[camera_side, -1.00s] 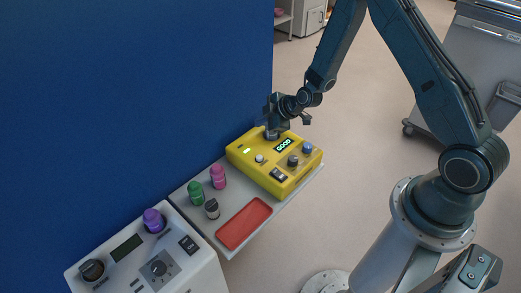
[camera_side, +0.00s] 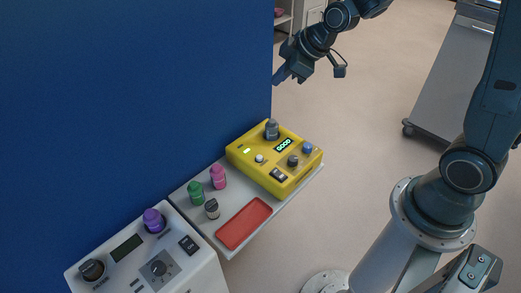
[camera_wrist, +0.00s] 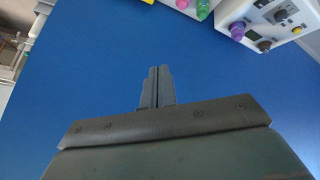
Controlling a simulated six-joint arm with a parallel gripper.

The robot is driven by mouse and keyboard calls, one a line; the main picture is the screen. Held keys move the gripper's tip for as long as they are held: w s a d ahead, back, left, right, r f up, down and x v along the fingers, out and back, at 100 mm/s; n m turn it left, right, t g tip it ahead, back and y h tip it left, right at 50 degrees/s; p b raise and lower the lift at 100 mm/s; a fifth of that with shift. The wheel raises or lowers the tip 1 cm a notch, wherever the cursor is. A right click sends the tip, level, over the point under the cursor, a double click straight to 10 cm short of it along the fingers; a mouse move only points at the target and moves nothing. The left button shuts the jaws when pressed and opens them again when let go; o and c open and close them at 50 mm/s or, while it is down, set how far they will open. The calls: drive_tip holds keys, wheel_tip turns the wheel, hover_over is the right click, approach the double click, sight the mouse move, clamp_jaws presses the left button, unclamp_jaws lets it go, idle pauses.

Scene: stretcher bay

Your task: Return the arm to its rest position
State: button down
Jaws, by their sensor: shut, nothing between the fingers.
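My gripper (camera_side: 279,79) is raised above and behind the yellow tester (camera_side: 268,172) in the side view, clear of everything on the shelf. Its fingers also show in the wrist view (camera_wrist: 157,72), shut together with nothing between them, against the blue wall. The yellow tester has a lit display reading GOOD (camera_side: 284,145). A grey capped piece (camera_side: 271,129) stands upright in the socket at the tester's far corner, apart from my gripper.
The blue wall (camera_side: 130,90) is close on the left. A grey shelf (camera_side: 181,193) holds a pink vial (camera_side: 218,177), a green vial (camera_side: 196,193), a dark-capped vial (camera_side: 212,209) and a red tray (camera_side: 244,223). A white device (camera_side: 205,264) with a purple vial (camera_side: 153,220) stands nearer. A grey cart (camera_side: 455,85) stands back right.

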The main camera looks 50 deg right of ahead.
drive_tip(key=s+r+m, duration=0.3)
drive_tip(key=s+r, duration=0.2)
drive_tip(key=s, duration=0.7)
drive_tip(key=s+r+m+g+h, duration=0.1)
drive_tip(key=s+r+m, duration=0.3)
drive_tip(key=s, duration=0.8)
drive_tip(key=shift+s+r+m, duration=0.3)
drive_tip(key=shift+r, duration=0.35)
